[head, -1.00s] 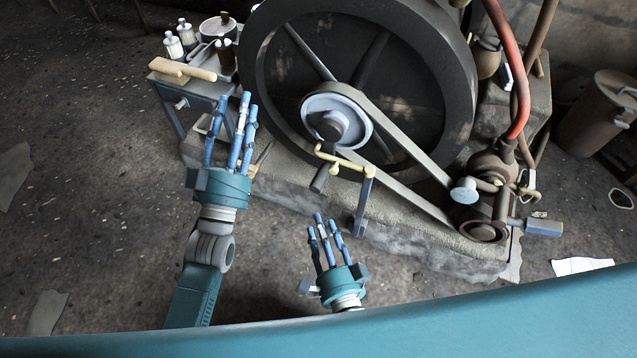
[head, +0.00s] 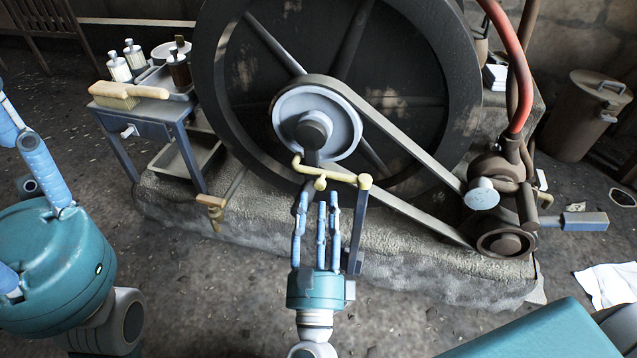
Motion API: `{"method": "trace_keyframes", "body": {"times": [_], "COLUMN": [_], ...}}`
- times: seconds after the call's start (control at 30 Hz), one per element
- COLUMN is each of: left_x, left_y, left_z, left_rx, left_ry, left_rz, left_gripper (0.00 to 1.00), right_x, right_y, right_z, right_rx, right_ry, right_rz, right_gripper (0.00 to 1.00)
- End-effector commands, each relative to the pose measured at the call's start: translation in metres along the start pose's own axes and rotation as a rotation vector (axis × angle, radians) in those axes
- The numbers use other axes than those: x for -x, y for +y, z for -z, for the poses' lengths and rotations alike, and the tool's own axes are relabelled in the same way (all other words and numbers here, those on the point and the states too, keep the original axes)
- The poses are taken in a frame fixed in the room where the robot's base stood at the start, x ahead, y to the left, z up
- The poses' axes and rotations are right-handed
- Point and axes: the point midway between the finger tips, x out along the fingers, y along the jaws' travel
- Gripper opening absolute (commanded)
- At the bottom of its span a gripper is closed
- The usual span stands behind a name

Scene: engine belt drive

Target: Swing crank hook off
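A pale yellow crank hook (head: 335,176) with bent ends sits in front of the pulley hub at the lower part of the pale blue pulley (head: 318,122). A grey bar (head: 358,222) hangs down from its right end. My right gripper (head: 320,203) is just below the hook, its fingers pointing up, straight and apart, with nothing seen between them. The fingertips look close under the yellow bar; I cannot tell whether they touch it. My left gripper (head: 25,140) is at the left edge, partly cut off, its visible fingers extended and spread.
A belt (head: 410,145) runs from the pulley to a rusty pump (head: 500,205) at right. A large dark flywheel (head: 400,60) stands behind on a stone base (head: 420,265). A small table (head: 155,113) with a brush (head: 128,92) and bottles stands at left.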

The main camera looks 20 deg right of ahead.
Motion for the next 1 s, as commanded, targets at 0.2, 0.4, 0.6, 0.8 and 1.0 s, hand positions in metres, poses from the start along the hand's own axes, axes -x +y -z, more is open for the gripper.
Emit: {"method": "trace_keyframes", "body": {"times": [0.2, 0.4, 0.6, 0.8, 1.0], "left_x": [-0.002, -0.004, -0.004, -0.005, -0.005], "left_y": [0.001, 0.002, 0.002, 0.002, 0.002], "left_z": [0.002, 0.003, 0.002, 0.002, 0.003], "left_rx": [-0.003, -0.004, -0.004, -0.004, -0.004], "left_ry": [0.021, 0.03, 0.027, 0.028, 0.03], "left_rz": [-0.009, -0.013, -0.014, -0.014, -0.014], "left_gripper": [0.44, 0.44, 0.44, 0.44, 0.44], "right_x": [-0.04, -0.06, -0.064, -0.064, -0.064], "right_y": [0.0, 0.001, 0.001, 0.001, 0.0], "right_z": [0.0, 0.0, 0.0, 0.0, -0.001], "right_rx": [-0.001, 0.001, 0.003, 0.003, 0.003], "right_ry": [-0.001, -0.001, -0.001, -0.001, -0.003], "right_rz": [0.003, 0.0, -0.001, -0.001, 0.0], "right_gripper": [0.38, 0.38, 0.38, 0.26, 0.0]}}
